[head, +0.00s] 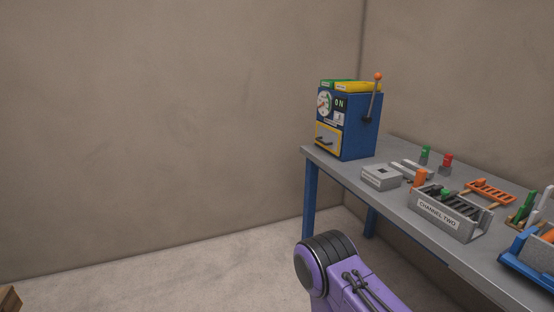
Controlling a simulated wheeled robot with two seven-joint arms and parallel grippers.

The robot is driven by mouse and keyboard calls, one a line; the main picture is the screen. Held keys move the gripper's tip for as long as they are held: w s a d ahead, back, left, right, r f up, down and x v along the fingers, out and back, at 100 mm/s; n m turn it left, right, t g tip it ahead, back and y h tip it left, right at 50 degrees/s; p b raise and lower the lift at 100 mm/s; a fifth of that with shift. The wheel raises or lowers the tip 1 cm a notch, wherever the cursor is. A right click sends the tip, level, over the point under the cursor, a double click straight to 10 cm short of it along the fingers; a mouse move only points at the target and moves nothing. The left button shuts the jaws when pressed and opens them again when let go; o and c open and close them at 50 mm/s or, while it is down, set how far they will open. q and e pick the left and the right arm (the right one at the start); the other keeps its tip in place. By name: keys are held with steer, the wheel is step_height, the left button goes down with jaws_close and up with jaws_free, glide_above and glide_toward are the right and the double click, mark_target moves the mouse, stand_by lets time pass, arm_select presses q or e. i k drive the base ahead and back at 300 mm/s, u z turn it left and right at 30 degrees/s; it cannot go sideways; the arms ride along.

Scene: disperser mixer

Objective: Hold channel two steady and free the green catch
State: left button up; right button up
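The grey open-topped tray labelled CHANNEL TWO (437,213) stands on the table at the right, with dark slots and an orange block (420,178) at its left end. A small green knob (441,190) shows at the tray. Another green piece (425,153) stands upright farther back, and a green part (524,208) is at the right. I cannot tell which green piece is the catch. Neither of my grippers is in view. Only a purple arm link of mine shows at the bottom, apart from the tray.
The grey-topped table (345,168) has blue legs. A blue machine (361,132) with a dial and an orange-tipped lever stands at its far left corner. A grey box (381,178), a red piece (447,160), an orange rack (490,190) and a blue tray (530,262) are also there.

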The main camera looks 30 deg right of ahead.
mark_target(446, 193)
steer(key=z, duration=0.3)
steer(key=i, duration=1.2)
steer(key=z, duration=1.35)
steer(key=i, duration=0.8)
steer(key=z, duration=1)
